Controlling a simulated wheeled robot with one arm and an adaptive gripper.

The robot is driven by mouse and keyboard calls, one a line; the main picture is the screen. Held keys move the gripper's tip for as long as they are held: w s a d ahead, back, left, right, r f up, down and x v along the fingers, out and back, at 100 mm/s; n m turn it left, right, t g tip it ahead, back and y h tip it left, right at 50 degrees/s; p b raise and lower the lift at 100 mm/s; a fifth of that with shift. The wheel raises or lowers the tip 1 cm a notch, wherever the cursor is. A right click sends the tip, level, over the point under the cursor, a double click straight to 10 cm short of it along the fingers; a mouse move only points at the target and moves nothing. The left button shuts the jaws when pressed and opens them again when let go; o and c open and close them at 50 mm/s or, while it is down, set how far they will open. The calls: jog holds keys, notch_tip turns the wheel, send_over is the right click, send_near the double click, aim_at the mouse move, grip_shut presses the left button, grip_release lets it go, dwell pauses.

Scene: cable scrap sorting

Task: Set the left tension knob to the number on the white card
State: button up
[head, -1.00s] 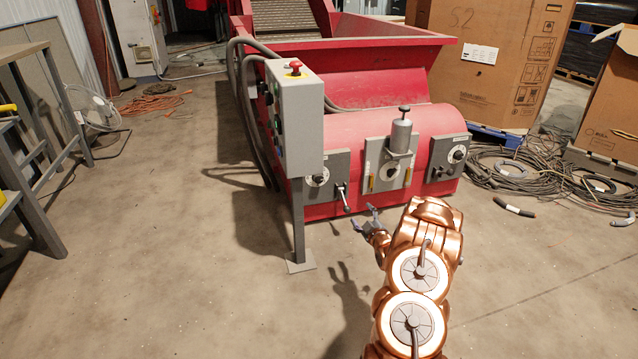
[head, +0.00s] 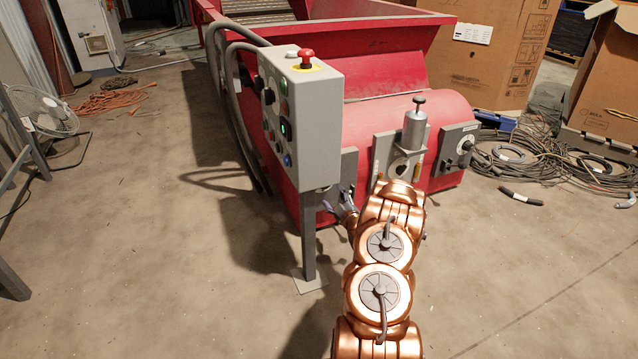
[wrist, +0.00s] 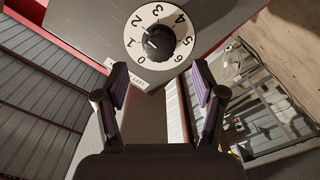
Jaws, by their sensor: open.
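In the wrist view the left tension knob (wrist: 158,43) is black, on a white round dial (wrist: 136,29) numbered 0 to 6. Its white mark seems to point between 1 and 2. A label reading "LEFT" (wrist: 129,84) is beside it. My gripper (wrist: 160,80) is open, its fingers apart on either side below the dial, with nothing between them. In the head view my gripper (head: 341,208) is low by the machine's front, and the left knob is hidden behind the control box. A white card (head: 472,33) is on the cardboard box; its number is too small to read.
The grey control box (head: 318,120) with a red button stands on a post (head: 309,245) close left of my gripper. A middle plate with a cylinder (head: 415,128) and a right knob (head: 466,146) are on the red machine. Cables (head: 530,160) lie at right.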

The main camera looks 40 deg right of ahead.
jog(key=b+x, duration=0.3)
jog(key=x, duration=0.4)
jog(key=shift+d, duration=0.1)
jog(key=c, duration=1.1)
jog(key=shift+c, duration=0.2)
jog(key=shift+r+m+p, duration=0.15)
jog(key=shift+m+p, duration=0.15)
jog(key=shift+p, duration=0.3)
